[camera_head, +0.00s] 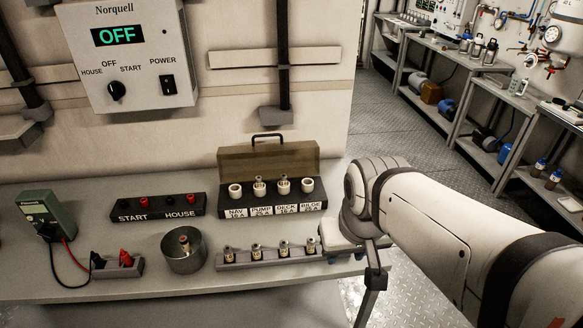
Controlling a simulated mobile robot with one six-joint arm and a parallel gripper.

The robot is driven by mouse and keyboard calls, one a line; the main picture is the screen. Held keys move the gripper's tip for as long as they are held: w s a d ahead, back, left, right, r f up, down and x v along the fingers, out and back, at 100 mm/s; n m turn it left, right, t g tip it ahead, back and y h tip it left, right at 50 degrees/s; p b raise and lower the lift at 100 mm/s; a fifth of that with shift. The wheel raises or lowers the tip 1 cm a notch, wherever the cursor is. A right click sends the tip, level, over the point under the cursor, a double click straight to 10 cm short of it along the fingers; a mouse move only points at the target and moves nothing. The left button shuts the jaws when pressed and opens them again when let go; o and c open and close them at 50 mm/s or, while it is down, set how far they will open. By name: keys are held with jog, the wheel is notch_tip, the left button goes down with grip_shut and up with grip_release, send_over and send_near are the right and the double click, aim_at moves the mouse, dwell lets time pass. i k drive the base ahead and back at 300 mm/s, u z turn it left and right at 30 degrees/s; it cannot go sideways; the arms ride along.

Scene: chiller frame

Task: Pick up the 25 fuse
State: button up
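A grey rack (240,265) at the front of the bench holds several small upright fuses with metal caps. These include a left one (228,255), a second one (256,252), a third one (284,249) and a right one (311,246). Their ratings are too small to read, so I cannot tell which is the 25 fuse. A small fuse-like piece (184,241) lies in a round metal cup (184,261) left of the rack. My gripper (336,243) is at the rack's right end, close to the right fuse. My wrist hides its fingers, so its opening cannot be told.
A fuse box (275,207) with a raised lid stands behind the rack, its sockets labelled NAV, PUMP, DECK and BILGE. A START/HOUSE terminal block (157,207), a green meter (50,215) and its probe holder (118,268) are left. The wall panel (130,55) reads OFF.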

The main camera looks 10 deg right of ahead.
aim_at(311, 240)
jog(key=u, duration=1.05)
jog(key=k, duration=1.2)
jog(key=z, duration=0.5)
jog(key=i, duration=1)
jog(key=z, duration=0.05)
